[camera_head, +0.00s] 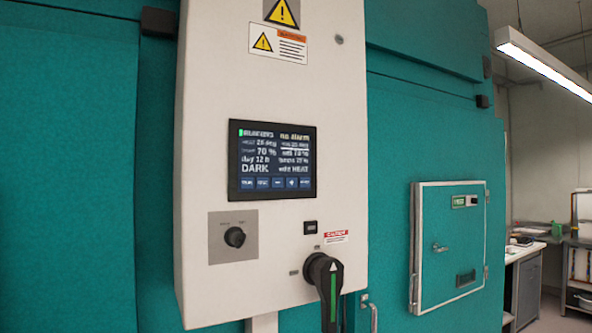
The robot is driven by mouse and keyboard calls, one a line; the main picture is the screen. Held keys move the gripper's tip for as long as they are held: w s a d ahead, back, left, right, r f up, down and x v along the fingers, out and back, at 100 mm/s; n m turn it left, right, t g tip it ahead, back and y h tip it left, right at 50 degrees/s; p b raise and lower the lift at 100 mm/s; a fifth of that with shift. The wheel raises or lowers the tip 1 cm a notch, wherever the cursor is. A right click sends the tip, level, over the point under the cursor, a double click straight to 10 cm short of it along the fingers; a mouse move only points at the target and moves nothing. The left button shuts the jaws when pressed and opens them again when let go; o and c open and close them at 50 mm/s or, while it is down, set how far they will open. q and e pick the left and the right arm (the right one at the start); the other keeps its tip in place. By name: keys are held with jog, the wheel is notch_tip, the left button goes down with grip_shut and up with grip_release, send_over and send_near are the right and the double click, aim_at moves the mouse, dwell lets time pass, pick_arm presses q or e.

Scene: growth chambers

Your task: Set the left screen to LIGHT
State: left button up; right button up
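The screen (272,160) is a dark touch panel on a white control cabinet (210,100). Its lower left text reads DARK in large letters. Other lines show values such as 70 %, day 12 h and "no alarm"; some are too small to read surely. A row of small blue buttons (277,183) runs along its bottom edge. Only this one large screen is in view. Neither of my grippers is in view.
Below the screen are a black knob (235,237) on a grey plate and a large black rotary handle (325,280), which sticks out. A small teal hatch (450,240) with a little green display is at the right. A bench (525,255) stands far right.

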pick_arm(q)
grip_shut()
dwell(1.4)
